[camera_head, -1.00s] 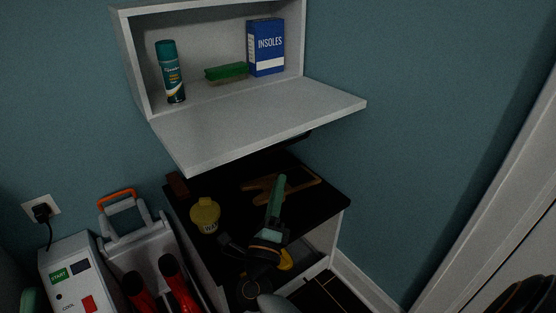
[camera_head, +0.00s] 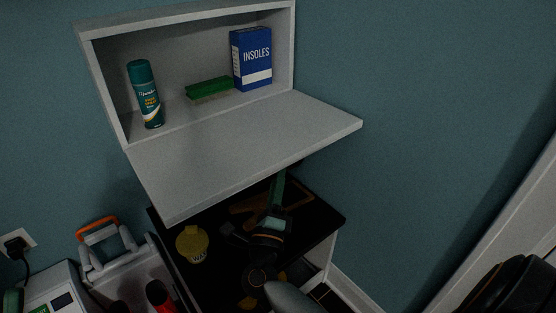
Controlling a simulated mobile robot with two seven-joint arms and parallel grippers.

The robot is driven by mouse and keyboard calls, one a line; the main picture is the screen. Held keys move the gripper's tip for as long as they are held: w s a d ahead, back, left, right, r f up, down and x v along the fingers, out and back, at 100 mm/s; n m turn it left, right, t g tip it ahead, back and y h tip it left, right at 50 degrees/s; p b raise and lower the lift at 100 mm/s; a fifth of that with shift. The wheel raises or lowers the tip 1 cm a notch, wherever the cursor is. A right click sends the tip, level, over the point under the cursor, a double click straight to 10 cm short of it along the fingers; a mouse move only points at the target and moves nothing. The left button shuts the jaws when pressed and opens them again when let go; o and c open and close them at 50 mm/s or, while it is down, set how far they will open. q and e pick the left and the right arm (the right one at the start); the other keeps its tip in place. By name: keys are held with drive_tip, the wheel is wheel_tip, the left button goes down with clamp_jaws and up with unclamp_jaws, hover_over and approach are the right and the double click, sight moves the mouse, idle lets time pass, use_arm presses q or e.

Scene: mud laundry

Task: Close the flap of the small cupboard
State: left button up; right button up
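The small grey wall cupboard (camera_head: 104,88) has its flap (camera_head: 240,146) folded down, roughly level, sticking out towards me. My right gripper (camera_head: 278,188) is below the flap, above the dark top of the lower cabinet. Its greenish end points up towards the flap's underside, and the flap's edge seems to hide its tip. Contact and finger opening cannot be made out. My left gripper is not in view.
Below is a black-topped cabinet (camera_head: 325,226) holding a yellow-lidded jar (camera_head: 192,244) and a brown wooden item (camera_head: 245,208). A grey carrier with an orange handle (camera_head: 97,229) stands at lower left. A plug sits in a wall socket (camera_head: 18,244). The space above the flap is clear.

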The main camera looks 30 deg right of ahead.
drive_tip(key=shift+w+d+r, duration=0.25)
drive_tip(key=shift+w+d, duration=0.2)
clamp_jaws()
drive_tip(key=shift+r, duration=0.1)
idle(1.2)
